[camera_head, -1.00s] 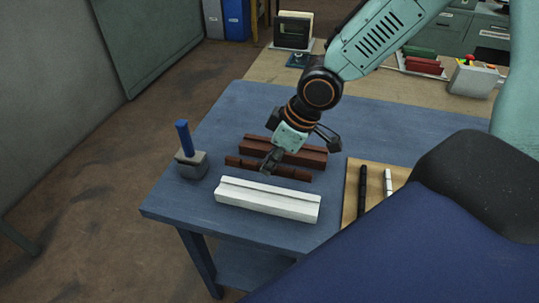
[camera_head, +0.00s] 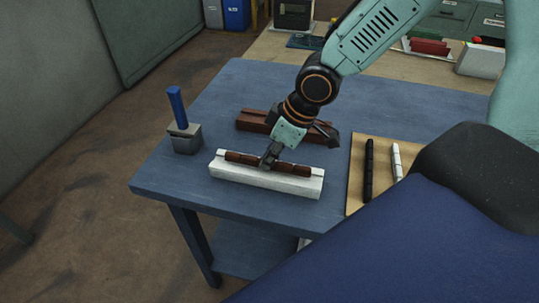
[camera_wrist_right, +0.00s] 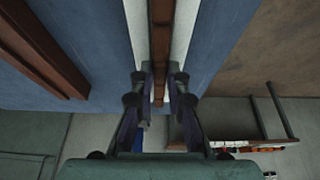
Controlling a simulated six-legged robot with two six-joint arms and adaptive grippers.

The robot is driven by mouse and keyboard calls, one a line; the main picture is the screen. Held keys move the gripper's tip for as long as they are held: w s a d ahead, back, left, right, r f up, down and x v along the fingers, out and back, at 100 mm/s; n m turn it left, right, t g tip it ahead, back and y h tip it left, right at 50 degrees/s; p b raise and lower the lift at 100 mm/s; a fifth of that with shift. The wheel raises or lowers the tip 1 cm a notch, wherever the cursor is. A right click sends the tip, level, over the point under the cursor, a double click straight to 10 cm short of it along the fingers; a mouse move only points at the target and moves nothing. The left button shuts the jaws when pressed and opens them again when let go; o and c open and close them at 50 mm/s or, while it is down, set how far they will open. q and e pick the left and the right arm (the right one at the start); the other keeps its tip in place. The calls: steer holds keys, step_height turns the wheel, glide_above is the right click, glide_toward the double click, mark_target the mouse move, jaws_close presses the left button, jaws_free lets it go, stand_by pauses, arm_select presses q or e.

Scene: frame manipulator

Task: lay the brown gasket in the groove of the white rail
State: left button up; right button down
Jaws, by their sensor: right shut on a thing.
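The brown gasket (camera_head: 241,158) is a long, thin, segmented strip. It lies along the top of the white rail (camera_head: 255,180), lined up with it; I cannot tell whether it is seated in the groove or just above it. My right gripper (camera_head: 268,163) is shut on the gasket near its middle, from above. In the right wrist view, the gasket (camera_wrist_right: 160,25) runs between the fingers (camera_wrist_right: 160,85), with white rail (camera_wrist_right: 137,22) showing on both sides. My left gripper is not in view.
A brown rail (camera_head: 252,121) lies behind the white one. A grey block with a blue handle (camera_head: 185,138) stands at the left. A tan board (camera_head: 357,170) with a black strip (camera_head: 369,165) and a white strip (camera_head: 397,158) lies at the right. The blue table's (camera_head: 158,178) left front is clear.

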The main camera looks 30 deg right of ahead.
steer(key=shift+f, duration=0.25)
steer(key=shift+w+a, duration=0.15)
steer(key=shift+w, duration=0.05)
steer(key=c, duration=1.7)
jaws_free()
steer(key=o, duration=0.4)
steer(key=shift+s, duration=0.2)
steer(key=shift+o, duration=0.2)
steer(key=shift+w, duration=0.1)
steer(key=shift+r, duration=0.1)
steer(key=shift+v, duration=3.75)
